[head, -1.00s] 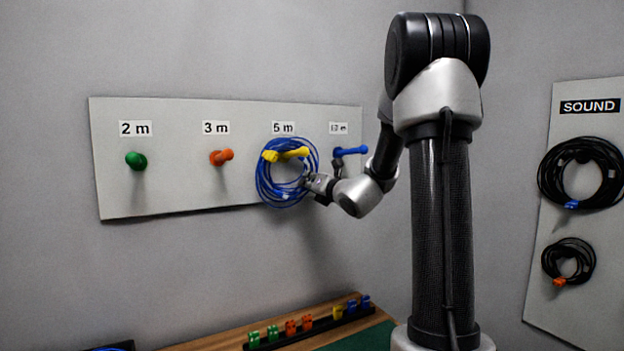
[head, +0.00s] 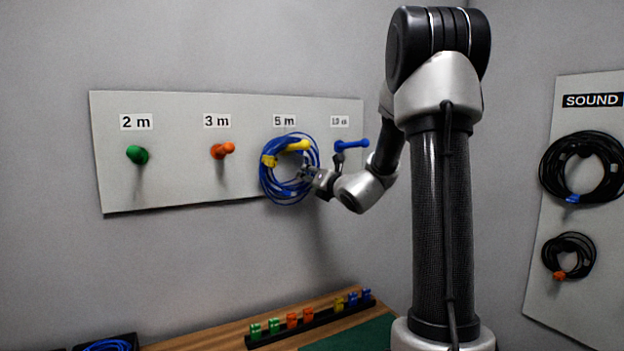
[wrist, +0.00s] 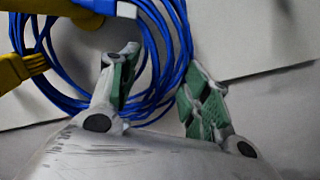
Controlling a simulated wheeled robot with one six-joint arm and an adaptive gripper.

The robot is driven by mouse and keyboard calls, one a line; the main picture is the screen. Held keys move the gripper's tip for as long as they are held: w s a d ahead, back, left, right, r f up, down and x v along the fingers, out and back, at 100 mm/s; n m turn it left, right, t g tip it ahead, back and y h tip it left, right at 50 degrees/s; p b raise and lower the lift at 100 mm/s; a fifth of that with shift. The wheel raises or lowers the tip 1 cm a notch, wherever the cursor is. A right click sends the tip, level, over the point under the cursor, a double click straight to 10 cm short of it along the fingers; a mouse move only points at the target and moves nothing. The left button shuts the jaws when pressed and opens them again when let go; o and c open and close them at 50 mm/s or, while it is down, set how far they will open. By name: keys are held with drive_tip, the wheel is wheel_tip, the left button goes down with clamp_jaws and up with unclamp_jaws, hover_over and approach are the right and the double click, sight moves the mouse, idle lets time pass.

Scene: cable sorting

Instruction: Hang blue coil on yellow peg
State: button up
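The blue coil (head: 264,182) is looped around the yellow peg (head: 298,145) under the 5 m label. The peg passes through the upper part of the ring. A yellow clip (head: 268,160) is on the coil's left side. In the wrist view the coil (wrist: 178,45) fills the upper middle, with the yellow peg (wrist: 50,5) and yellow clip (wrist: 20,68) at left. My gripper (head: 308,174) is at the coil's right side. In the wrist view my gripper (wrist: 163,65) has its fingers apart, one on each side of the coil's strands.
Orange (head: 222,150) and green (head: 137,154) pegs on the board are empty. Black coils (head: 552,175) hang on the SOUND panel at right. A rack of coloured clips (head: 318,319) sits on the table below.

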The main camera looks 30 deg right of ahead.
drive_tip(key=shift+s, duration=0.1)
drive_tip(key=s, duration=0.8)
drive_tip(key=s+a+f+n+g+y, duration=0.3)
drive_tip(key=s+a+f+n+g, duration=0.5)
drive_tip(key=n, duration=0.5)
drive_tip(key=s+a+f+n+g+y, duration=0.35)
drive_tip(key=s+f+n, duration=0.25)
drive_tip(key=s+n, duration=0.55)
drive_tip(key=s+d+n+g+h, duration=0.3)
drive_tip(key=s+n+g+h, duration=0.1)
drive_tip(key=s+n, duration=0.7)
drive_tip(key=shift+s+a+r+n+t+h, duration=0.1)
drive_tip(key=shift+s+r+n+t+h, duration=0.2)
drive_tip(key=shift+r+n, duration=0.7)
drive_tip(key=shift+s+d+r+n+t+h, duration=0.1)
drive_tip(key=shift+r+n+t+h, duration=0.35)
drive_tip(key=shift+n, duration=0.9)
drive_tip(key=shift+s+a+r+n+t+h, duration=0.15)
drive_tip(key=shift+r+n+h, duration=0.35)
drive_tip(key=shift+r+n, duration=0.55)
